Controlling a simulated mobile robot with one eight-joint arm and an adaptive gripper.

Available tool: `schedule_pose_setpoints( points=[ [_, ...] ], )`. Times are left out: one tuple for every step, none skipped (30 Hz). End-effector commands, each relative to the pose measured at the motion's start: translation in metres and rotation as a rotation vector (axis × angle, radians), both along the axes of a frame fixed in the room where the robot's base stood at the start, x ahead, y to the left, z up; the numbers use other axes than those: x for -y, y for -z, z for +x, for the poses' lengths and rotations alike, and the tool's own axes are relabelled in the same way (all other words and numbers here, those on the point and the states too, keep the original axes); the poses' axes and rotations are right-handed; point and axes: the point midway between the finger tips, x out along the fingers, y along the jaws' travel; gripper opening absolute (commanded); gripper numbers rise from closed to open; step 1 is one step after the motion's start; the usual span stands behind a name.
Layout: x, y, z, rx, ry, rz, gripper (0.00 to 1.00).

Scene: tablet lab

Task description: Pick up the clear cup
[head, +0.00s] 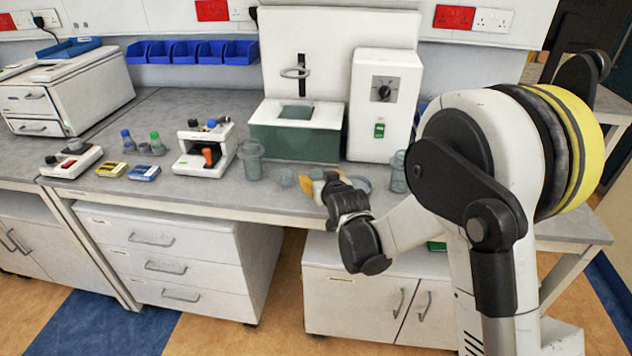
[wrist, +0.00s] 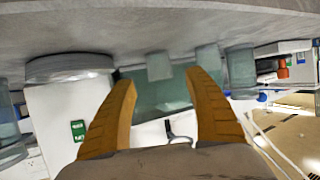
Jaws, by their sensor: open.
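Two small clear cups stand on the grey bench. One cup (wrist: 159,66) shows between my fingers in the upside-down wrist view, a little beyond the tips. The other cup (wrist: 208,57) is just right of the right fingertip there; it also shows in the head view (head: 287,178). Which of them is the task's clear cup I cannot tell. My gripper (head: 318,184) is low over the bench's front edge, with its orange fingers (wrist: 160,88) apart and nothing held. In the head view the nearer cup is partly hidden by the fingers.
A larger clear jar (head: 251,160) stands left of the cups, a shallow round dish (wrist: 70,68) and clear beaker (head: 398,172) right of them in the head view. A green-fronted box (head: 295,140) and white unit (head: 384,105) stand close behind.

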Motion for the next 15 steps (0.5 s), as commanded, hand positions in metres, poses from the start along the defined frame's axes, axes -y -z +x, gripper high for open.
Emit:
schedule_pose_setpoints(
  points=[
    [-0.002,0.006,0.006,0.000,0.000,0.000,0.62],
    [-0.003,0.009,0.010,0.000,0.000,0.000,0.62],
    [-0.005,0.012,0.015,0.000,0.000,0.000,0.62],
    [-0.006,0.015,0.019,0.000,0.000,0.000,0.62],
    [-0.007,0.017,0.024,0.000,0.000,0.000,0.62],
    [-0.009,0.018,0.029,0.000,-0.001,0.000,0.62],
    [-0.010,0.019,0.033,0.000,-0.001,0.000,0.62],
    [-0.011,0.020,0.035,0.000,-0.001,0.000,0.62],
    [-0.012,0.020,0.037,0.000,-0.001,0.000,0.62],
    [-0.012,0.020,0.038,0.000,-0.001,0.000,0.62],
    [-0.012,0.019,0.038,0.000,-0.001,0.000,0.62],
    [-0.012,0.019,0.038,0.000,-0.001,0.000,0.62],
    [-0.012,0.018,0.038,0.000,-0.001,0.000,0.62],
    [-0.012,0.018,0.038,0.000,-0.001,0.000,0.62],
    [-0.012,0.018,0.038,0.000,-0.001,0.000,0.60]
  ],
)
